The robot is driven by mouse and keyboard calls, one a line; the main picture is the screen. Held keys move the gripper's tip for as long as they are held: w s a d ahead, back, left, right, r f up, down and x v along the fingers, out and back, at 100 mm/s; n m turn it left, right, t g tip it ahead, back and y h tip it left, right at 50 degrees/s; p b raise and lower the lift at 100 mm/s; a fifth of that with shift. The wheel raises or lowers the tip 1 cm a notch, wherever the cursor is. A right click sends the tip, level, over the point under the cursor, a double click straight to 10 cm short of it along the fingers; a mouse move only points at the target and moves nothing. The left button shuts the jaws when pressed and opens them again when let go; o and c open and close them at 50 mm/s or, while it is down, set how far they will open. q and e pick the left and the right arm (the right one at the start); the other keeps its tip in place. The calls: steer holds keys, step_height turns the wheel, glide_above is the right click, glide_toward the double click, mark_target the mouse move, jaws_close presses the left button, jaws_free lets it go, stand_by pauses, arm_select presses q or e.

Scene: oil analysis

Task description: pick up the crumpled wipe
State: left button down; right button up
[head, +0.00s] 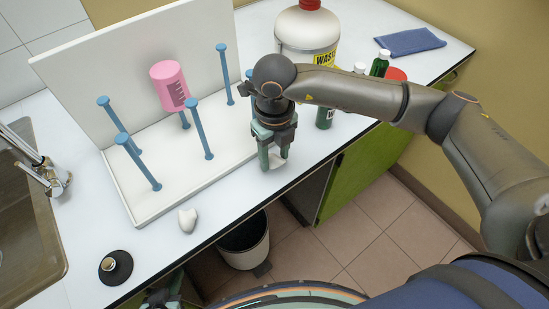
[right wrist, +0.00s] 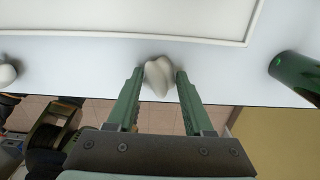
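A crumpled white wipe (right wrist: 158,77) lies on the counter near its front edge, in the middle of the right wrist view. In the head view, part of the wipe (head: 277,162) shows at my right fingertips. My right gripper (head: 274,163) points down with its fingers apart. In the right wrist view, the fingers of my right gripper (right wrist: 158,74) stand on either side of the wipe, with small gaps visible. A second small white lump (head: 187,220) lies further left on the counter. My left gripper (head: 162,299) is partly visible at the bottom edge.
A white drying rack (head: 125,190) with blue pegs and a pink vessel (head: 170,85) stands behind. A waste container (head: 306,32) and green bottle (head: 380,64) stand right. A blue cloth (head: 410,41), dark round object (head: 115,267) and sink (head: 30,240) are around. A bin (head: 243,243) stands below.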

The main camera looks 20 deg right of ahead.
mark_target(274, 155)
jaws_close()
stand_by(0.5)
steer(key=shift+r, duration=0.5)
step_height(274, 155, up, 2)
steer(key=shift+r+b, duration=0.15)
steer(key=shift+b, duration=0.3)
steer(key=s+a+r, duration=0.1)
steer(key=s+r, duration=0.8)
steer(key=s, duration=0.5)
steer(key=shift+r+b, duration=0.35)
steer(key=shift+b, duration=0.1)
